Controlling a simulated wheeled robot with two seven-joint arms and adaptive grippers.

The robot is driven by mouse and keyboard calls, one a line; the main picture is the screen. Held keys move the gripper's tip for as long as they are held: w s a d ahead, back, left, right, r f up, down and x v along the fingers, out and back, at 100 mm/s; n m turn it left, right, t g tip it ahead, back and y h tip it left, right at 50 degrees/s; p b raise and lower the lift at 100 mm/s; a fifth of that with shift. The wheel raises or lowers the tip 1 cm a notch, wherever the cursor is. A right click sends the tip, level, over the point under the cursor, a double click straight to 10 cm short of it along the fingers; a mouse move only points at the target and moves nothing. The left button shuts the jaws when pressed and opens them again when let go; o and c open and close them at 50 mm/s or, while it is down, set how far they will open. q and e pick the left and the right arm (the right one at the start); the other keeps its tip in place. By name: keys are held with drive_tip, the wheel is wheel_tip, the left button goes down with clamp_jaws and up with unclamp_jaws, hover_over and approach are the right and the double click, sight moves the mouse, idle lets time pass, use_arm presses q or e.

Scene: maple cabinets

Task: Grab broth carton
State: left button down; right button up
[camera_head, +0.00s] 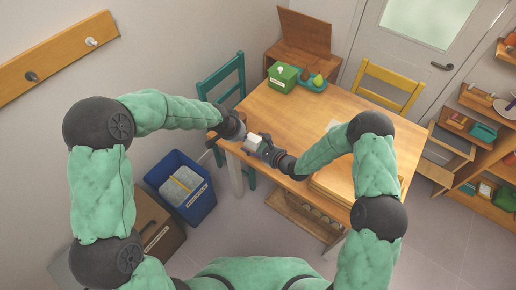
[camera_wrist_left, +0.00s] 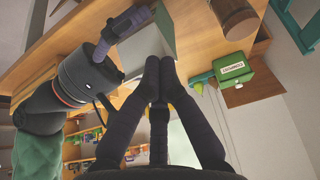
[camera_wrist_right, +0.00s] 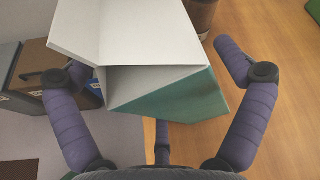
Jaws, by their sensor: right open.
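The carton, white with a green side, stands near the table's left front edge. It shows in the right wrist view (camera_wrist_right: 165,95), in the left wrist view (camera_wrist_left: 165,28) and small in the head view (camera_head: 253,142). My right gripper (camera_wrist_right: 152,62) is open, with its purple fingers on either side of the carton and a visible gap on the right. Contact on the left finger is unclear. My left gripper (camera_wrist_left: 160,64) has its dark fingertips together with nothing seen between them; in the head view it is beside the carton, largely hidden.
A brown cylindrical container (camera_wrist_left: 233,18) stands near the carton. A green labelled box (camera_head: 282,77) sits at the table's back left. The wooden table (camera_head: 290,115) is clear in the middle. A teal chair (camera_head: 222,82) and a blue bin (camera_head: 182,188) stand left of it.

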use_arm(q)
drive_tip(key=shift+s+f, duration=0.2)
drive_tip(key=shift+f, duration=0.1)
use_arm(e)
drive_tip(key=c, duration=1.6)
use_arm(q)
drive_tip(key=shift+w+r, duration=0.15)
drive_tip(key=shift+r, duration=0.6)
use_arm(e)
drive_tip(key=shift+f, duration=0.1)
use_arm(q)
drive_tip(key=shift+r, duration=0.1)
drive_tip(key=v, duration=1.1)
drive_tip(key=shift+s+r, duration=0.2)
drive_tip(key=shift+r, duration=0.15)
use_arm(e)
drive_tip(key=shift+s+f, duration=0.15)
drive_tip(key=shift+s, duration=0.05)
